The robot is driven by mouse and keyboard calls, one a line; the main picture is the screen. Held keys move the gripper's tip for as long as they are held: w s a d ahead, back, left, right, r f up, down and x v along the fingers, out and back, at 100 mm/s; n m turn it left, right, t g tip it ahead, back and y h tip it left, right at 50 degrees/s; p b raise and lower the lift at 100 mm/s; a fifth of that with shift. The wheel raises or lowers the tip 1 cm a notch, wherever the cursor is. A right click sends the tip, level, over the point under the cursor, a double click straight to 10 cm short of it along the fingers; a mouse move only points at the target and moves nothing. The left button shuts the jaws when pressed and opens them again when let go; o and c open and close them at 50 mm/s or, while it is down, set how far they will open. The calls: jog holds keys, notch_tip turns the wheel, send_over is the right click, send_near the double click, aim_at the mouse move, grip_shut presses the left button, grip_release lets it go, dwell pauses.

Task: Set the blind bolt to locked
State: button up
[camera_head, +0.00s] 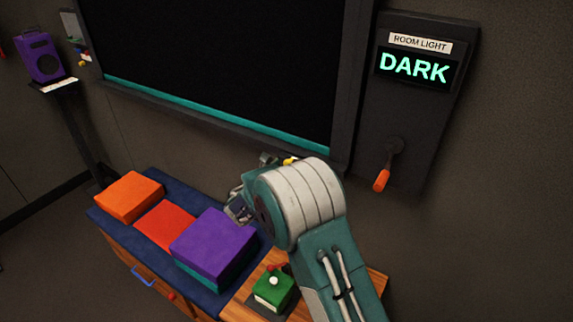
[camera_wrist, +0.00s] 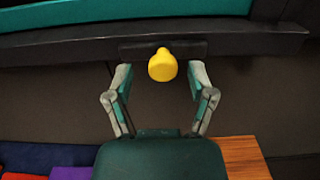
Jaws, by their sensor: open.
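The blind bolt shows in the wrist view as a yellow knob (camera_wrist: 162,65) on a dark bar (camera_wrist: 190,49) along the lower frame of the window. In the head view only a bit of the yellow knob (camera_head: 290,161) shows above my wrist, the rest hidden behind it. My gripper (camera_wrist: 161,78) is open and empty, one finger on each side of the knob in the picture, with gaps to both. How far the knob lies beyond the fingertips I cannot tell. In the head view my gripper (camera_head: 252,185) is partly hidden by my wrist.
A wooden cabinet (camera_head: 240,305) below carries orange, red and purple blocks (camera_head: 215,240) and a green box (camera_head: 272,287) with a white button. At right, a panel has an orange-tipped lever (camera_head: 382,180) and a DARK sign (camera_head: 414,67). A purple speaker (camera_head: 40,57) stands far left.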

jog(key=shift+w+d, duration=0.45)
jog(key=shift+w, duration=0.1)
